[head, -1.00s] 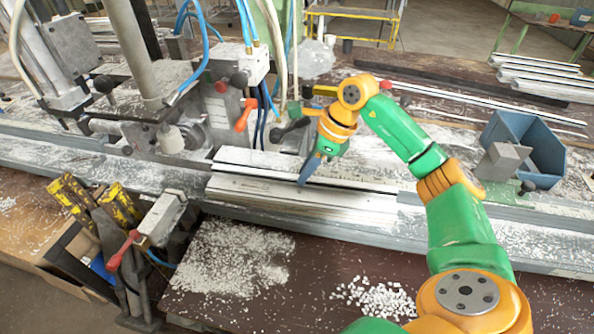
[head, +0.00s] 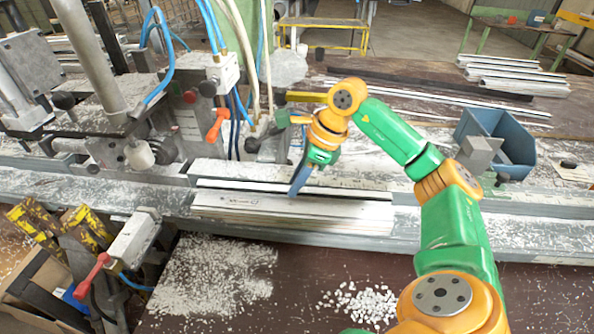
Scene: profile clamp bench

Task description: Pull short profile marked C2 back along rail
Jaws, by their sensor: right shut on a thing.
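The short white profile (head: 250,205) lies lengthwise on the grey rail (head: 440,237), just right of the clamp machine. A small dark mark shows near its left end, but I cannot read it as C2. My right gripper (head: 296,188) reaches down from the right with its blue fingers at the profile's upper edge, around its middle. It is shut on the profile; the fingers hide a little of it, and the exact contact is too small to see. My left gripper is not in view.
The clamp machine (head: 150,120) with a red-orange lever (head: 217,124) and hoses stands at the left. A blue bin (head: 512,155) stands behind the rail at the right. White chips (head: 215,275) litter the table.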

